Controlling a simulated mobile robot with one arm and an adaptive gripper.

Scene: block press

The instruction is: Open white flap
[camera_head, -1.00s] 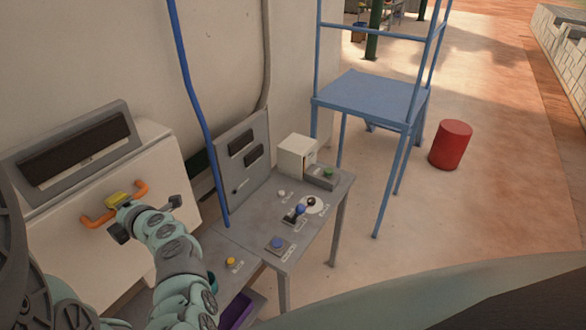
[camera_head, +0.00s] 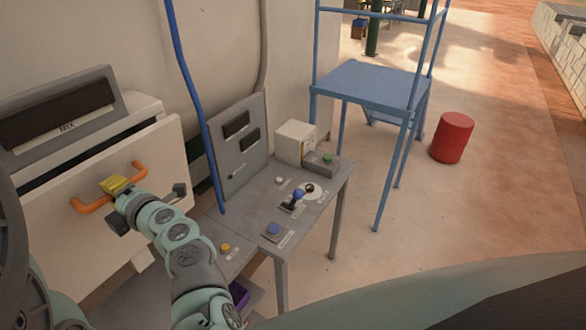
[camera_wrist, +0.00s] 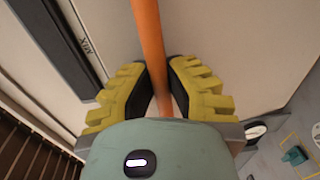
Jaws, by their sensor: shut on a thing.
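The white flap (camera_head: 75,231) is a large cream-white panel at the left in the head view, with an orange handle (camera_head: 95,204) across it. The flap is tilted out, with a dark gap showing along its top edge. My gripper (camera_head: 117,185), with yellow fingers, is at the middle of the handle. In the wrist view my gripper (camera_wrist: 160,92) is shut on the orange handle (camera_wrist: 148,40), one yellow finger on each side. The white panel (camera_wrist: 230,30) lies behind it. The inside behind the flap is mostly hidden.
A grey control table (camera_head: 262,212) with a blue button (camera_head: 273,230), a joystick (camera_head: 296,198) and a white box (camera_head: 295,143) stands right of the flap. A blue cable (camera_head: 188,85) hangs between them. A blue metal stand (camera_head: 370,84) and red barrel (camera_head: 452,138) are farther right.

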